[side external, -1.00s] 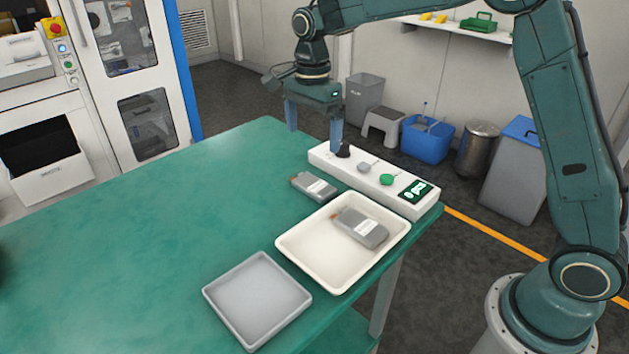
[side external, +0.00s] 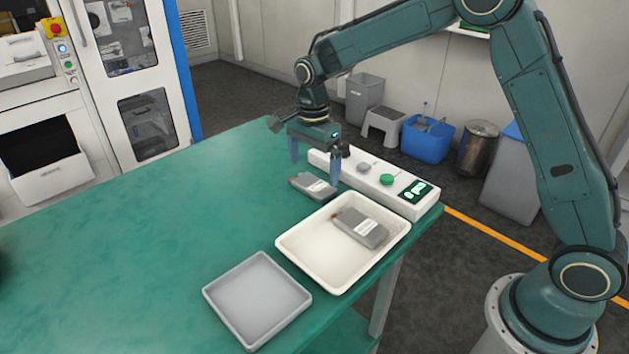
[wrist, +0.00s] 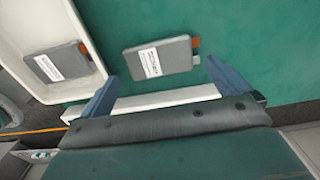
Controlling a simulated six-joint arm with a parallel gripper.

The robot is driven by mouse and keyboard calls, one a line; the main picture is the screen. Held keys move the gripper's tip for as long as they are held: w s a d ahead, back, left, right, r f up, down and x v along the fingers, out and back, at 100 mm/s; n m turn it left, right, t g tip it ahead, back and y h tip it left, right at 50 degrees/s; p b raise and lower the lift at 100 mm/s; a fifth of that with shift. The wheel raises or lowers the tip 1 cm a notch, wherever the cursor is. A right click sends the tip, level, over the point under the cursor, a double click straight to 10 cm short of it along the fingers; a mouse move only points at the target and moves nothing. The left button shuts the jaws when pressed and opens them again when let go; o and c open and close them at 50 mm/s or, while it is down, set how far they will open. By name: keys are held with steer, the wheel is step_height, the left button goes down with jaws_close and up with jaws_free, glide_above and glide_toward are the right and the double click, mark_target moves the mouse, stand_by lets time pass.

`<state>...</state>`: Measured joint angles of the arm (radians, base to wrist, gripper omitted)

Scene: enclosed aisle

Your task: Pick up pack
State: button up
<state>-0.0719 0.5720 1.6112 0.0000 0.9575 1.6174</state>
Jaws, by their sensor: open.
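A grey pack (side external: 313,186) with a white label lies flat on the green table between the white control box and the white tray. It also shows in the wrist view (wrist: 165,58), with an orange tab at one end. A second grey pack (side external: 360,228) lies inside the white tray (side external: 316,273); the wrist view shows it too (wrist: 62,62). My gripper (side external: 314,174) is open and empty, close to the pack on the table. In the wrist view its two blue fingers (wrist: 164,87) are spread, with the pack ahead of them, roughly between their lines. I see no contact.
A white control box (side external: 401,192) with a green button and a display stands right behind the pack. A grey empty tray (side external: 257,299) sits at the table's front. The left part of the green table (side external: 150,230) is clear.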

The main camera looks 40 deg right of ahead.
mark_target(314, 184)
steer(key=shift+s+d+f, duration=0.1)
steer(key=shift+f, duration=2.05)
steer(key=c, duration=0.7)
steer(key=shift+c, duration=0.2)
steer(key=shift+r, duration=0.1)
step_height(314, 184, up, 20)
